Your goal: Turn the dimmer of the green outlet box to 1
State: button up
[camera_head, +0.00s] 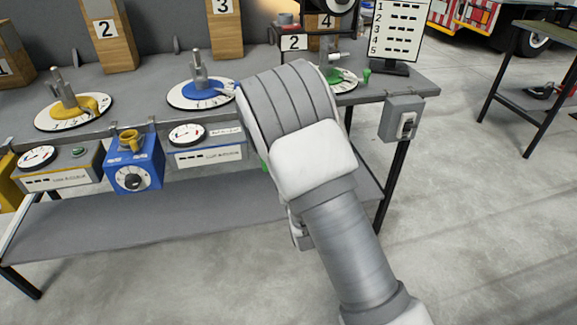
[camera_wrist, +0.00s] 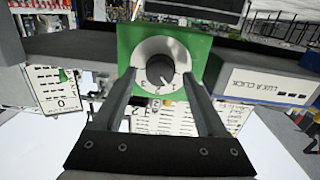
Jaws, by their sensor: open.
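The green outlet box (camera_wrist: 205,42) faces me in the wrist view. Its dimmer has a pale round dial (camera_wrist: 149,46) with a dark knob (camera_wrist: 160,69) in the middle. Digits show along the dial's lower edge in the picture; the knob's setting is too small to read surely. My gripper (camera_wrist: 160,78) is open, with one finger on each side of the dial's lower part and the knob between them. I cannot tell whether the fingers touch it. In the head view my arm hides most of the green box and the gripper.
A blue outlet box (camera_head: 121,180) with a dial hangs on the table front at left. A panel with a gauge (camera_head: 188,135) is left of my arm. A grey switch box (camera_head: 402,118) hangs at the right corner.

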jog(key=p+v, duration=1)
jog(key=v, duration=0.7)
jog(key=shift+s+p, duration=0.15)
jog(key=shift+p, duration=0.15)
jog(key=shift+d+r, duration=0.1)
dwell(0.3)
